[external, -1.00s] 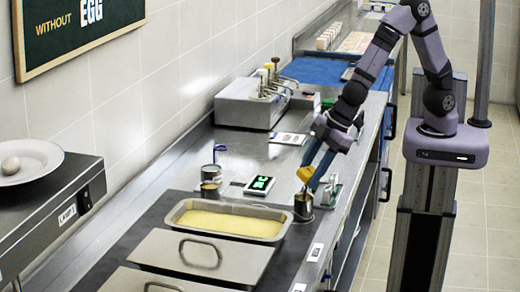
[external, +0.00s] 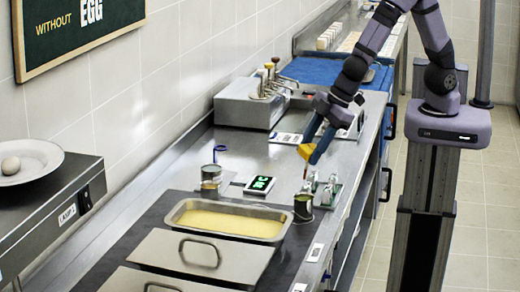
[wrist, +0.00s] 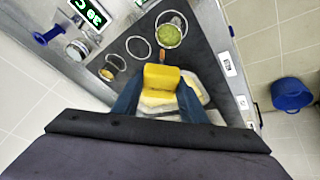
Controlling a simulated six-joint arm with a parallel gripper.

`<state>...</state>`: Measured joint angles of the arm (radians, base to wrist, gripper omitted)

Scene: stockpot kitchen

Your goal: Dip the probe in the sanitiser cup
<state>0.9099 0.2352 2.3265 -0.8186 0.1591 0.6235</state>
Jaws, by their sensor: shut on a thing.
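My gripper (external: 315,150) is shut on the yellow handle of the probe (external: 307,151), and its blue fingers flank the handle (wrist: 161,78) in the wrist view. The probe's thin stem points down, above a metal cup (external: 303,208) beside the pan. The tip looks at or just above the cup's rim; I cannot tell exactly. A cup with green content (wrist: 170,35) shows ahead of the probe in the wrist view. A smaller cup with tan content (external: 210,187) stands further left. No readable label shows which cup holds sanitiser.
A pan of yellow liquid (external: 217,220) and lidded pans (external: 202,256) lie in front. A green-digit display (external: 260,184) stands left of the metal cup, and a small rack (external: 328,190) right of it. A dispenser box (external: 245,108) is behind.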

